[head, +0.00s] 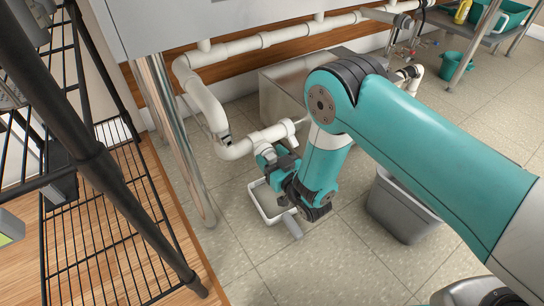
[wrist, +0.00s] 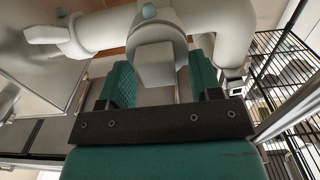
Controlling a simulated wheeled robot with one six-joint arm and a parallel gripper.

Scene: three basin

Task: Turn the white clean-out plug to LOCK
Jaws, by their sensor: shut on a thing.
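The white clean-out plug (wrist: 154,64) shows in the wrist view as a square head on the round end of a white pipe fitting. My gripper (head: 272,158) is at the underside of the white pipe in the head view, and its body hides the plug there. In the wrist view the two teal fingers stand either side of the plug's square head, and my gripper is shut on it. I can read no LOCK mark in either view.
A white pan (head: 256,203) sits on the floor below my gripper. White pipes (head: 205,103) run along the wall and bend down. A metal post (head: 172,130) and black wire shelf (head: 110,190) stand left, a grey bin (head: 398,208) right.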

